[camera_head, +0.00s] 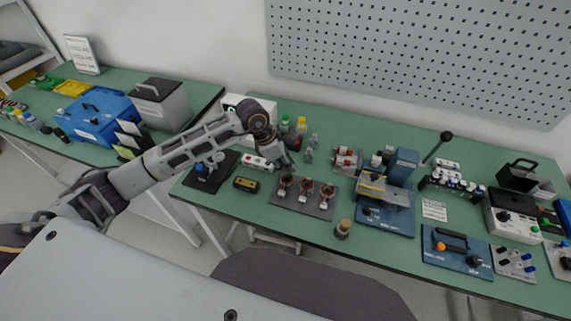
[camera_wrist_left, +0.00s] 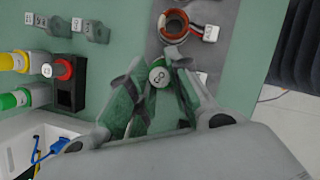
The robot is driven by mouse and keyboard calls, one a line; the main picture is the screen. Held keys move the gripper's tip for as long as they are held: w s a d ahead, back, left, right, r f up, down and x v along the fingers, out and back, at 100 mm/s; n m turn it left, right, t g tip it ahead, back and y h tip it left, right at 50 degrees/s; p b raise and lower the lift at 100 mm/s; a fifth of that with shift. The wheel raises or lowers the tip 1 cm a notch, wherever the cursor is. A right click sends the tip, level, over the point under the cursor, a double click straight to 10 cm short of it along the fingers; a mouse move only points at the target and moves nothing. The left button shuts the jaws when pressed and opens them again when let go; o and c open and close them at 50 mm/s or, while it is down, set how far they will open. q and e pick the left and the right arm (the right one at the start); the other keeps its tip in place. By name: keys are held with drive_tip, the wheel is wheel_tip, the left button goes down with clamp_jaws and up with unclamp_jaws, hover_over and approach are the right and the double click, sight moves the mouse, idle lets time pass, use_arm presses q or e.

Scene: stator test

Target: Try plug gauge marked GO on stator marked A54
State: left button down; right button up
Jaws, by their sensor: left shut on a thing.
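My left gripper (camera_head: 288,165) is just behind the left end of a dark mat (camera_head: 301,206) with three copper-wound stators. In the left wrist view its fingers (camera_wrist_left: 157,92) are shut on a plug gauge (camera_wrist_left: 158,76), whose round end face reads GO. The left stator (camera_head: 286,181) is closest to the gripper; the middle stator (camera_head: 306,189) and right stator (camera_head: 327,192) are farther right. One copper stator (camera_wrist_left: 174,25) with a white tag shows beyond the fingers, apart from the gauge. My right gripper is out of view.
A red and white device (camera_head: 257,163) and a yellow and black meter (camera_head: 246,184) lie left. A blue press-like fixture (camera_head: 386,219) stands right, and a small cork-topped jar (camera_head: 343,229) in front.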

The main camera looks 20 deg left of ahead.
use_arm(q)
drive_tip(key=shift+f, duration=0.1)
idle(0.7)
drive_tip(key=shift+f+b, duration=0.2)
drive_tip(key=shift+b, duration=0.3)
idle(0.6)
drive_tip(key=shift+f, duration=0.1)
idle(0.8)
drive_tip(key=shift+f+b, duration=0.15)
drive_tip(key=shift+b, duration=0.25)
idle(0.6)
drive_tip(key=shift+f+b, duration=0.25)
drive_tip(key=shift+b, duration=0.1)
idle(0.8)
drive_tip(key=shift+f, duration=0.1)
idle(1.1)
drive_tip(key=shift+f+b, duration=0.35)
drive_tip(key=shift+b, duration=0.35)
idle(1.3)
